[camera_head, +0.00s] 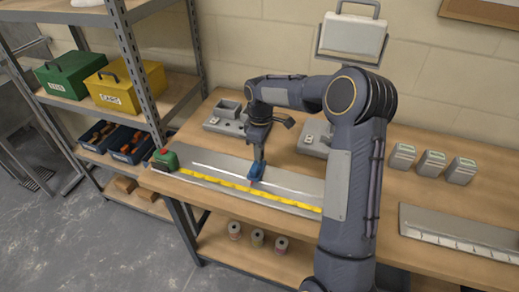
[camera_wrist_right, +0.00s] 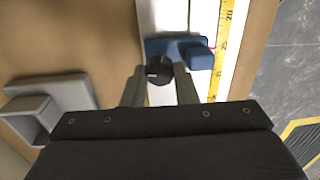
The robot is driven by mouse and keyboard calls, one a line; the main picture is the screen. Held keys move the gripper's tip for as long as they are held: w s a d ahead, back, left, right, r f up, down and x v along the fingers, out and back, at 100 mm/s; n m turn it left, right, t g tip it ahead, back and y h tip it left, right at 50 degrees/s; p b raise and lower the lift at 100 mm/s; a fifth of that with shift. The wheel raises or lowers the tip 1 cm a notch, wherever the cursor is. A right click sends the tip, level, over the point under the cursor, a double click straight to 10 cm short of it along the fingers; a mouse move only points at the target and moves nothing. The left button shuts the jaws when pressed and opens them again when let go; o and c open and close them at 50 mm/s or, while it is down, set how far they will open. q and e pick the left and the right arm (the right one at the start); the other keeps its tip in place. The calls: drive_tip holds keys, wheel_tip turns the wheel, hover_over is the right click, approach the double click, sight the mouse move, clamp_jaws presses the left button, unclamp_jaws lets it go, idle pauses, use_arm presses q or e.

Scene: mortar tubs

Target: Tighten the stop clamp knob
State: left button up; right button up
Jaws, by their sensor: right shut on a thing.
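The blue stop clamp (camera_head: 256,174) sits on the light metal rail along the yellow measuring tape on the workbench. My right gripper (camera_head: 259,160) reaches down to it from above. In the right wrist view the blue clamp (camera_wrist_right: 190,50) lies across the rail beside the tape. Its dark round knob (camera_wrist_right: 159,70) sits between the fingertips of my right gripper (camera_wrist_right: 160,76), which are shut on it. The knob's lower part and the contact faces are partly hidden. My left gripper is not in view.
A green block-like thing (camera_head: 165,159) stands at the left end of the tape (camera_head: 235,184). Grey fixtures (camera_head: 226,117) stand behind the rail; one also shows in the wrist view (camera_wrist_right: 50,100). Several grey boxes (camera_head: 431,163) and a grey ruled plate (camera_head: 460,231) lie at right.

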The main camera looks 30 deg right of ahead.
drive_tip(key=m, duration=0.3)
drive_tip(key=shift+m+b, duration=0.3)
drive_tip(key=shift+b, duration=0.1)
drive_tip(key=m, duration=0.4)
drive_tip(key=shift+m+b, duration=0.3)
drive_tip(key=shift+b, duration=0.05)
drive_tip(key=m, duration=0.3)
drive_tip(key=shift+m+t, duration=0.3)
drive_tip(key=shift+m, duration=1.9)
drive_tip(key=o, duration=1)
drive_tip(key=shift+s, duration=0.1)
